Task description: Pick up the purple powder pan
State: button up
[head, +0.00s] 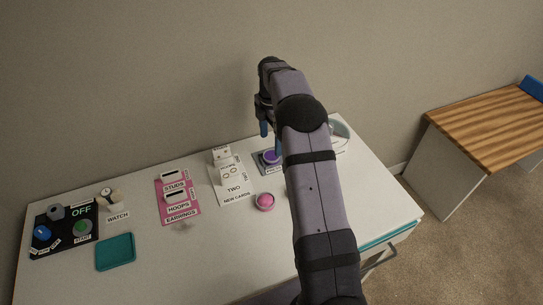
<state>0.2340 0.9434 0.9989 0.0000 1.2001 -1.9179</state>
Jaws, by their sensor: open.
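The purple powder pan (271,156) is a small round purple disc on a grey-blue card with partly hidden lettering, toward the back of the white dresser top. My gripper (270,130) is above and just behind it in the head view, pointing down with its blue fingers apart. It looks empty. My forearm covers the right part of the card and the area beside it. The exact height of the fingers over the pan cannot be told.
A pink round pan (265,201) lies in front. A white card (232,182), pink earring card (177,198), watch (110,197), teal tray (116,252) and black button panel (64,228) spread leftward. The front middle of the dresser top (225,260) is mostly clear.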

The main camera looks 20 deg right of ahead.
aim_at(273, 156)
jog(key=shift+d+f+p, duration=0.15)
jog(key=shift+f+p, duration=0.35)
jog(key=shift+f, duration=1.15)
jog(key=shift+d+f+p, duration=0.15)
jog(key=shift+f+p, duration=0.35)
jog(key=shift+f, duration=1.15)
jog(key=c, duration=1.1)
jog(key=shift+r, duration=0.1)
jog(key=shift+c, duration=0.2)
